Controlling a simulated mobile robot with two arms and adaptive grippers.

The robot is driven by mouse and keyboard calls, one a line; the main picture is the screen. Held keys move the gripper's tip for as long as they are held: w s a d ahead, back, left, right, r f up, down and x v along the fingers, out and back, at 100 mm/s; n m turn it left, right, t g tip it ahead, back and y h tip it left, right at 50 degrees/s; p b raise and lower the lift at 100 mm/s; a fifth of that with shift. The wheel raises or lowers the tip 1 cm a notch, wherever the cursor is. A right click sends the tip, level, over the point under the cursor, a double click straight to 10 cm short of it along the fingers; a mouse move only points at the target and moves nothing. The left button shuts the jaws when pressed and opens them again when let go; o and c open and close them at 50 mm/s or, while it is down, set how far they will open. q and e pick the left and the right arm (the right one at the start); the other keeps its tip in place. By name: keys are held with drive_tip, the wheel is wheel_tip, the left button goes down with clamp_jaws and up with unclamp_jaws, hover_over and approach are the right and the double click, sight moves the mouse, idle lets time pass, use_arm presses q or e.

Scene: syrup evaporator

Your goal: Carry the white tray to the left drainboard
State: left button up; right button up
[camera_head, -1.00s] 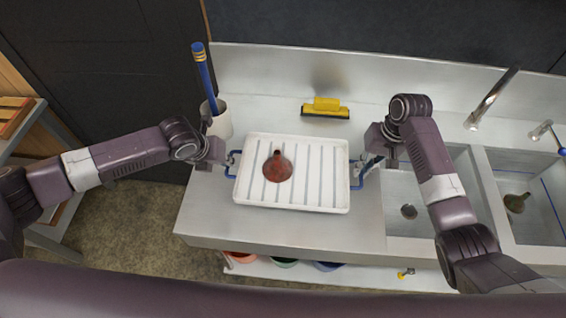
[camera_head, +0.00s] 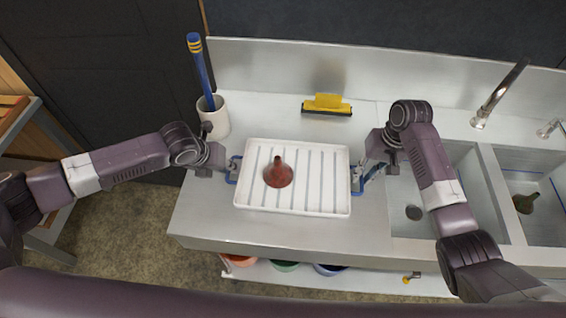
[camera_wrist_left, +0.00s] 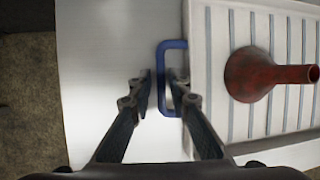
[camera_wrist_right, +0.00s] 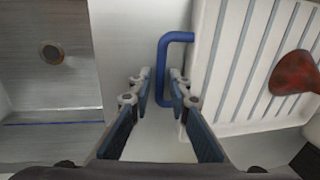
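The white ribbed tray (camera_head: 322,205) is on or just above the steel drainboard left of the sinks; I cannot tell if it touches. A rust-red funnel-shaped piece (camera_head: 278,173) stands in it. My left gripper (camera_head: 229,167) is at the tray's left blue handle (camera_wrist_left: 163,75); in the left wrist view its fingers (camera_wrist_left: 160,85) are apart, one on each side of the handle bar. My right gripper (camera_head: 364,172) is at the right blue handle (camera_wrist_right: 162,75); its fingers (camera_wrist_right: 160,85) are also apart around the bar.
A white cup (camera_head: 214,122) with a blue stick stands behind the tray's left end. A yellow squeegee (camera_head: 327,105) lies behind the tray. Sink basins (camera_head: 425,190) and a tap (camera_head: 497,95) are at the right. Coloured bowls (camera_head: 284,266) sit on a low shelf below.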

use_arm(q)
drive_tip(key=shift+o, duration=0.4)
use_arm(e)
drive_tip(key=shift+o, duration=0.4)
drive_tip(key=shift+r, duration=0.1)
use_arm(q)
drive_tip(key=shift+r, duration=0.1)
drive_tip(key=shift+s+r, duration=0.1)
drive_tip(key=shift+r, duration=0.15)
use_arm(e)
drive_tip(key=shift+a, duration=0.1)
drive_tip(key=shift+r, duration=0.15)
use_arm(q)
drive_tip(key=v, duration=1.1)
drive_tip(key=shift+s, duration=0.15)
use_arm(e)
wheel_tip(320, 180, up, 12)
drive_tip(key=d, duration=0.2)
drive_tip(key=shift+f, duration=0.25)
use_arm(q)
drive_tip(key=shift+r, duration=0.1)
use_arm(e)
drive_tip(key=shift+d, duration=0.1)
